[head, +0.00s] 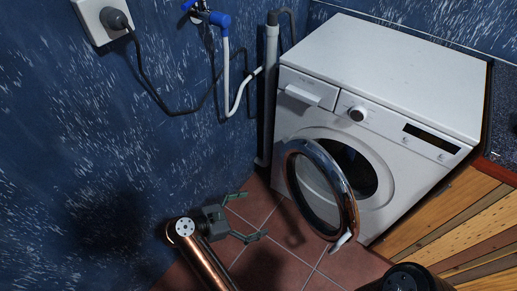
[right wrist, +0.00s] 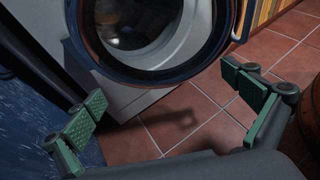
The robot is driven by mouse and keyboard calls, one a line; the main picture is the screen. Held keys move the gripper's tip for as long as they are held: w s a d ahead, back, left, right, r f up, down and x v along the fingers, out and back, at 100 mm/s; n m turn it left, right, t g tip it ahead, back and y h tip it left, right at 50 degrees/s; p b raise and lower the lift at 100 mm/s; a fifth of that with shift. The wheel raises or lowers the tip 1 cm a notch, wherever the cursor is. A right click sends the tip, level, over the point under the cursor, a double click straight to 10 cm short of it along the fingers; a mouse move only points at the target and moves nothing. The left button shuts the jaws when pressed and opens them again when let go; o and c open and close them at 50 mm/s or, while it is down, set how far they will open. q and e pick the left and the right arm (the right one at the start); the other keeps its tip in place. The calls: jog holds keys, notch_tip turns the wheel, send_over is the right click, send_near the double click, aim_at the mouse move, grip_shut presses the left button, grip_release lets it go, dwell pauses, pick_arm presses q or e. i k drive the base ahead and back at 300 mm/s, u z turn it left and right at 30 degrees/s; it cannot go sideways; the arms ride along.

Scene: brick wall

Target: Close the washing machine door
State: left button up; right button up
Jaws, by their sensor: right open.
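The white washing machine (head: 385,75) stands against the blue wall. Its round door (head: 313,185), with a dark metallic rim and glass, stands open at an angle in front of the dark drum opening (head: 358,170). A pale handle (head: 342,240) shows at the door's lower right edge. My right gripper (head: 252,215) is open and empty, low over the floor to the left of the door and apart from it. In the right wrist view its fingers (right wrist: 165,85) are spread wide, with the door (right wrist: 150,76) beyond them at the top. My left gripper is not in view.
The blue wall (head: 90,170) is close on the left, with a socket and plug (head: 105,20), cable, blue tap (head: 207,15) and grey pipe (head: 269,80). Wooden panels (head: 455,225) stand right of the machine. The red tiled floor (head: 275,265) before it is clear.

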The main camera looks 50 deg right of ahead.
aim_at(347, 232)
jog(key=k, duration=1)
